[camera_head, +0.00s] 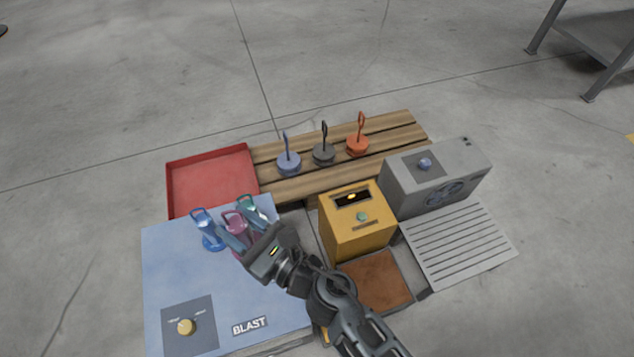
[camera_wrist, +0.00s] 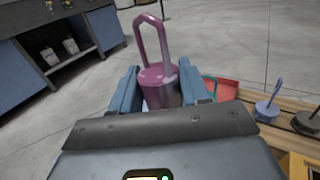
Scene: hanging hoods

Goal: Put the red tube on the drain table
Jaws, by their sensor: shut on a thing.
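The red tube looks pinkish-red with a tall loop handle (camera_head: 235,217). In the wrist view the red tube (camera_wrist: 155,80) stands upright between the two blue-grey fingers. My gripper (camera_head: 238,241) is shut on it over the blue box; I cannot tell whether its bottom touches the box. A blue tube (camera_head: 211,240) is just left of my gripper and a teal one (camera_head: 252,205) just behind it, partly hidden. The drain table is likely the pale grey slatted panel (camera_head: 458,245) at the right, bare on top.
The blue box (camera_head: 170,265) has a knob and a BLAST label. A red tray (camera_head: 212,180) and a wooden slatted rack (camera_head: 400,128) with blue, dark and orange loop-handled pieces lie behind. A yellow box (camera_head: 357,235), grey fan box (camera_head: 440,180) and brown pad (camera_head: 375,283) stand between or near.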

